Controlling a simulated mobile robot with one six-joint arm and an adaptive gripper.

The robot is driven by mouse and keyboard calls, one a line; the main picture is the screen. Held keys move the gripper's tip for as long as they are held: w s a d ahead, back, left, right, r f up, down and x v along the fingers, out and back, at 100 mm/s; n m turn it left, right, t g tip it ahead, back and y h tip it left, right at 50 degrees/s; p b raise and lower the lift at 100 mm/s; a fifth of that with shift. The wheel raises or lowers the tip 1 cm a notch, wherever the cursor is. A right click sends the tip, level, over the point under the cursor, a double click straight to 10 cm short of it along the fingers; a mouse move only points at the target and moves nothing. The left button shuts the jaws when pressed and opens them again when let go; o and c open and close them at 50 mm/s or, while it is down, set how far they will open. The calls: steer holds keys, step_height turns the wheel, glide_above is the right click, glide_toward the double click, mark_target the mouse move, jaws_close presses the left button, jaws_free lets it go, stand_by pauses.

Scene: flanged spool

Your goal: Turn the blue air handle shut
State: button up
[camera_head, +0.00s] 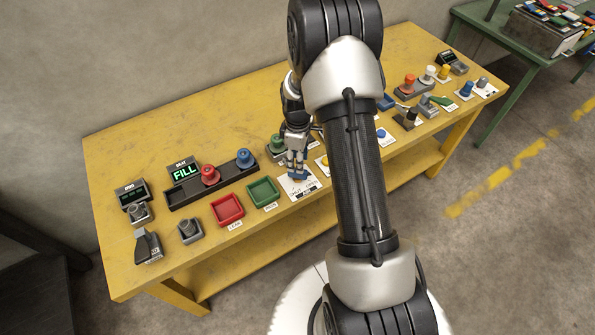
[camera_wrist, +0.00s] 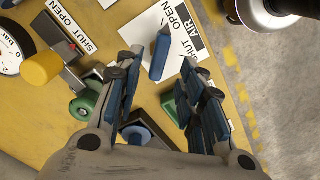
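The blue air handle (camera_wrist: 160,56) is a slim bar with a pointed end, on a white card (camera_wrist: 200,49) printed SHUT, OPEN and AIR. In the wrist view its point faces the top of the picture, near the printed words. My gripper (camera_wrist: 163,60) is open, with one finger on each side of the handle and a visible gap to both. In the head view my gripper (camera_head: 297,165) is low over the AIR card (camera_head: 303,190), and its fingers largely hide the handle. I cannot tell its height above the handle.
A yellow knob (camera_wrist: 41,68), a gauge (camera_wrist: 10,52) and green parts (camera_wrist: 84,105) are close by. On the yellow table (camera_head: 130,165) are a red tray (camera_head: 228,210), a green tray (camera_head: 263,193) and a FILL display (camera_head: 186,172). My arm hides the table's middle.

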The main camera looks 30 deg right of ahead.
step_height(320, 180, down, 6)
steer(key=shift+b, duration=0.5)
steer(key=shift+c, duration=0.2)
jaws_close()
